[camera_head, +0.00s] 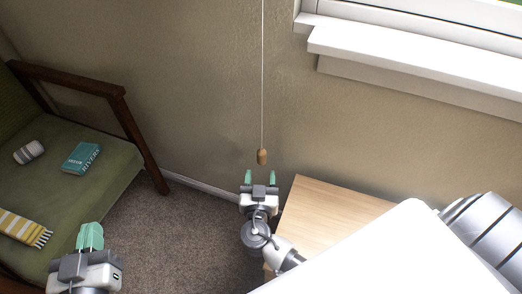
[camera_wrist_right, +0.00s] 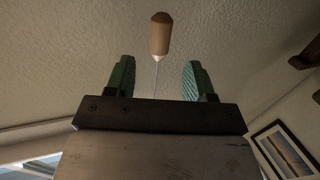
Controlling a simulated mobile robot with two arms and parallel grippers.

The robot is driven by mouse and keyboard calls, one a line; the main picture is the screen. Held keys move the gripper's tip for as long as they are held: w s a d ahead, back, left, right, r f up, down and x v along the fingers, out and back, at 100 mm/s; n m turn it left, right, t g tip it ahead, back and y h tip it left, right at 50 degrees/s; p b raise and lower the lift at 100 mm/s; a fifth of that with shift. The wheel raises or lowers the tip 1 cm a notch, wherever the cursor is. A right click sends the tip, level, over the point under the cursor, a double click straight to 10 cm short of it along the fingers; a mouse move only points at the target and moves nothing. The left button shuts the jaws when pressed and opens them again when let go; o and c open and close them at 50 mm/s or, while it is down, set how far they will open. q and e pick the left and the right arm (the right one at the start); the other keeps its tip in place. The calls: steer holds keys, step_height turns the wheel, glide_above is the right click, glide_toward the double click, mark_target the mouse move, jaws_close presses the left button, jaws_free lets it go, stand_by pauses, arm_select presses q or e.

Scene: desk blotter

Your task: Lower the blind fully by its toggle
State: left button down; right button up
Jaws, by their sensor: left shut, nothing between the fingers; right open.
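The toggle (camera_head: 262,156) is a small tan wooden piece hanging at the lower end of a thin pale cord (camera_head: 262,80) in front of the wall. My right gripper (camera_head: 261,178) is open, with its green fingertips apart just below the toggle in the head view. In the right wrist view the toggle (camera_wrist_right: 161,33) appears beyond the open fingers (camera_wrist_right: 157,78) and between their lines, with the cord running down behind the gripper. Nothing is between the fingers. My left gripper (camera_head: 90,236) is shut and empty at the lower left. The blind itself is not in view.
A wooden table (camera_head: 325,205) stands below the window sill (camera_head: 420,62). A green armchair (camera_head: 100,165) at the left holds a teal book (camera_head: 81,158), a striped roll (camera_head: 29,152) and a yellow striped cloth (camera_head: 24,228). A framed picture (camera_wrist_right: 285,150) shows in the right wrist view.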

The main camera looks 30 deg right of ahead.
mark_target(262, 150)
steer(key=x, duration=0.9)
steer(key=shift+w+d, duration=0.2)
steer(key=shift+w, duration=0.05)
jaws_close()
